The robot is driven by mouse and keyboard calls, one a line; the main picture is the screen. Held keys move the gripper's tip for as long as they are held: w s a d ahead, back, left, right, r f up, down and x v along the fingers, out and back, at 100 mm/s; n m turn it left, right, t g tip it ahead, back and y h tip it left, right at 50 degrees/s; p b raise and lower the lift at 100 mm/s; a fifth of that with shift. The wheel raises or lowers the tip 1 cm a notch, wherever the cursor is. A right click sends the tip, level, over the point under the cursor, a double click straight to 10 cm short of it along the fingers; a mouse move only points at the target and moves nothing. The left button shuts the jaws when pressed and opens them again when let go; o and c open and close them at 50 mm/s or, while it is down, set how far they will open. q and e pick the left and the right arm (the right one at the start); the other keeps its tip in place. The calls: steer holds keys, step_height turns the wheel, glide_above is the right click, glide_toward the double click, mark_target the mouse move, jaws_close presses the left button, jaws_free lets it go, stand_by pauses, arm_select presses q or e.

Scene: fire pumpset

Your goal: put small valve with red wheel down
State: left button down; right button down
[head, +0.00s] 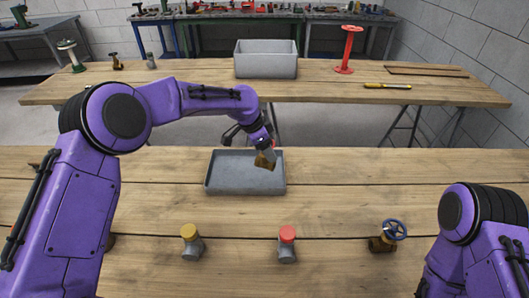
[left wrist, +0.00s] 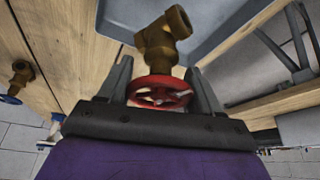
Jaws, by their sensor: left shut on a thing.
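The small valve with red wheel has a brass body (head: 265,161) and shows large in the left wrist view (left wrist: 160,48). Its red wheel (left wrist: 160,92) sits between the fingers there, and only a sliver of red shows in the head view. My left gripper (head: 263,150) is shut on the valve, also in the left wrist view (left wrist: 162,80). The valve hangs tilted in front of the back right part of the grey tray (head: 225,190); its exact height is unclear. My right gripper is out of view; only my right arm shows at the lower right.
On the near table stand a yellow-capped fitting (head: 191,243), a red-capped fitting (head: 287,246) and a blue-wheel valve (head: 381,243). The far table holds a grey bin (head: 266,61), a red flanged stand (head: 347,52) and a yellow level (head: 387,86). Bare wood lies right of the tray.

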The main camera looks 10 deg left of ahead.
arm_select(q)
steer(key=f, duration=0.1)
steer(key=f+p, duration=0.1)
steer(key=f, duration=0.1)
steer(key=shift+w+f+p, duration=0.15)
steer(key=shift+w+p, duration=0.15)
steer(key=shift+f, duration=0.25)
steer(key=shift+c, duration=0.9)
jaws_free()
steer(key=shift+f, duration=0.15)
steer(key=shift+r, duration=0.3)
steer(key=b+v, duration=0.2)
steer(key=v, duration=0.9)
steer(key=shift+s+a+r, duration=0.2)
steer(key=shift+a+r, duration=0.05)
steer(key=shift+r, duration=0.05)
